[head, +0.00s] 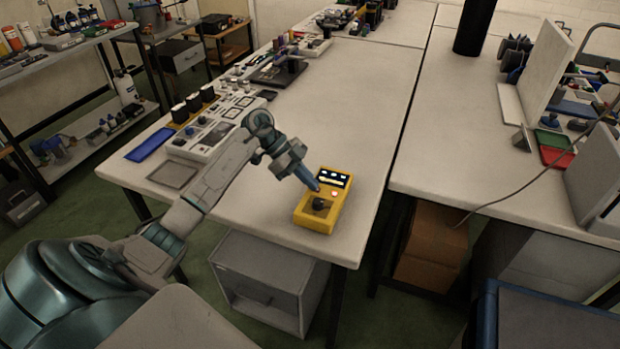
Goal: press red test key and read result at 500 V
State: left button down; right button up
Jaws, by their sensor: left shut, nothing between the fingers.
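A yellow tester (318,220) lies near the front right corner of the white bench. It has a dark display (333,178) with small lit marks at its far end, a black knob (319,204) and a small orange-red key (334,194). The reading on the display is too small to make out. My left gripper (315,186) is shut and empty. Its tip points down at the tester's left side, close to the display and key. I cannot tell whether it touches the tester. My right gripper is not in view.
The white bench (255,200) is clear around the tester. A grey control panel (212,130), a blue tray (149,144) and a grey square plate (172,174) lie left of my arm. A second bench (450,150) stands right, across a narrow gap, with a cable hanging off it.

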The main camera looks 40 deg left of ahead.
pick_arm(q)
jog(key=p+v, duration=0.4)
jog(key=v, duration=0.4)
dwell(0.5)
jog(key=shift+d, duration=0.15)
